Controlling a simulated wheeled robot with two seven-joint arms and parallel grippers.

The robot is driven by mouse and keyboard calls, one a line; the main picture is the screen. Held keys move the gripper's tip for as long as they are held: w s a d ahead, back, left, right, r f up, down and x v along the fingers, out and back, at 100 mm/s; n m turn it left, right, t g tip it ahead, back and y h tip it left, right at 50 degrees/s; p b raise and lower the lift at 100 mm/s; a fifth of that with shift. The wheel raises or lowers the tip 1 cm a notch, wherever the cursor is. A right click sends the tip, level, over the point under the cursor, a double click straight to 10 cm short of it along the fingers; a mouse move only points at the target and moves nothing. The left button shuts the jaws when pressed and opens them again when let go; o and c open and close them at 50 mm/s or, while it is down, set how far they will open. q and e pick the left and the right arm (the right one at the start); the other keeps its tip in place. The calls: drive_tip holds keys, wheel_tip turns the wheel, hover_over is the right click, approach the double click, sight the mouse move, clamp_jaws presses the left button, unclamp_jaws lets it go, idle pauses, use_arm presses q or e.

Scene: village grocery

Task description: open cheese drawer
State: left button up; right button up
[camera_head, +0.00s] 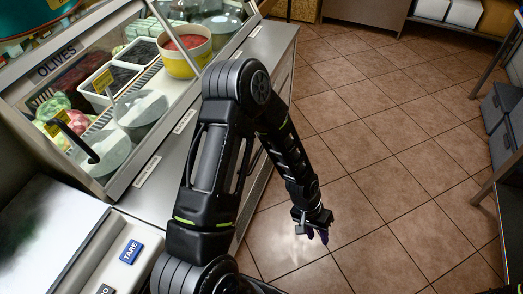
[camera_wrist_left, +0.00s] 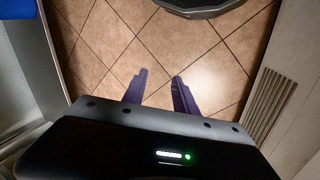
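No drawer clearly marked as cheese can be made out. The grey counter (camera_head: 273,45) has several small white labels along its top edge, one of them a label (camera_head: 147,171) with text too small to read. The counter's front is largely hidden by my left arm. My left gripper (camera_head: 312,230) hangs low over the tiled floor, apart from the counter front and to its right. In the left wrist view the two purple fingers of the gripper (camera_wrist_left: 160,88) stand apart with nothing between them. My right gripper does not show.
A glass case (camera_head: 100,95) with an OLIVES sign holds tubs and food above the counter. Grey bins (camera_head: 500,115) stand at right. The tiled floor (camera_head: 385,150) between is clear. A slatted grille (camera_wrist_left: 268,105) shows in the wrist view.

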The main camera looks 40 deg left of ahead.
use_arm(q)
drive_tip(key=w+a+r+y+b, duration=0.2)
drive_tip(key=w+a+r, duration=0.2)
drive_tip(key=w+a, duration=0.65)
drive_tip(key=n+g+y+b, duration=0.1)
drive_tip(key=n+y+b, duration=0.1)
drive_tip(key=y, duration=0.2)
approach(260, 150)
drive_tip(key=shift+f, duration=0.1)
drive_tip(key=f, duration=0.2)
drive_tip(key=a+f, duration=0.1)
drive_tip(key=f, duration=0.4)
drive_tip(key=shift+s+a+f, duration=0.15)
drive_tip(key=shift+s+f, duration=0.05)
drive_tip(key=shift+f, duration=0.1)
drive_tip(key=shift+c, duration=0.4)
clamp_jaws()
